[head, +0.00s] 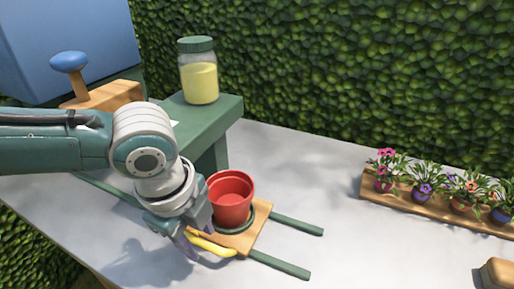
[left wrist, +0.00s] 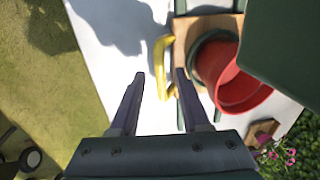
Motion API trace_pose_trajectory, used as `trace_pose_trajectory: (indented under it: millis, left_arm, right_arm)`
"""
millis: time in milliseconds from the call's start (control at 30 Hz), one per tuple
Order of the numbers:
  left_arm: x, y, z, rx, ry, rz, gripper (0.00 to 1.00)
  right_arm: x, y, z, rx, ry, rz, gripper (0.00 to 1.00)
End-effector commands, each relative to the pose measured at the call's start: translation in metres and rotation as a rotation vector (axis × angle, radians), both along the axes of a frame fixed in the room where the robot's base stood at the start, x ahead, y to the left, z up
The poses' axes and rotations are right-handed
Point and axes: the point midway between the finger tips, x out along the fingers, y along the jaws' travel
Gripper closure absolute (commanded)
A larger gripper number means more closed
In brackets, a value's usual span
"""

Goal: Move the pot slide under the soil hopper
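The pot slide (head: 262,216) is a wooden board on two dark green rails, with a curved yellow handle (head: 211,246) on its near side. A red pot (head: 232,197) stands upright on it in a dark green ring. The soil hopper (head: 65,40) is a large blue box at the upper left, with its underside partly hidden. My left gripper (head: 192,240) is beside the handle. In the left wrist view its fingers (left wrist: 159,75) are apart, and the yellow handle (left wrist: 163,58) shows just beyond the tips, nearer the right finger; contact cannot be told. My right gripper is not in view.
A green stand (head: 222,108) bears a jar of yellow material (head: 199,75). A wooden lever with a blue knob (head: 69,62) is by the hopper. Potted flowers stand on a wooden tray (head: 412,206) at the right. The grey table's middle right is clear; a hedge is behind.

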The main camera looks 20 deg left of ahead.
Motion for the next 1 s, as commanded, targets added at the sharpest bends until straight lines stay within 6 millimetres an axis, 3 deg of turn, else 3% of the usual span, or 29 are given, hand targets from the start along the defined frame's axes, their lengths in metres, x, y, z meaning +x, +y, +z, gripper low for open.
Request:
trace_pose_trajectory:
  millis: [267,700,1000]
  left_arm:
    - [0.000,-0.001,0.004,-0.002,-0.002,-0.001,0.53]
    - [-0.014,0.000,0.081,0.000,-0.003,-0.001,0.53]
    - [-0.018,0.000,0.098,0.000,-0.001,0.000,0.53]
  right_arm:
    - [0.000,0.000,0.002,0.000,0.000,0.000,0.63]
    - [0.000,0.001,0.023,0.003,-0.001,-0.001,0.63]
    - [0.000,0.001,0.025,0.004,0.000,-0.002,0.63]
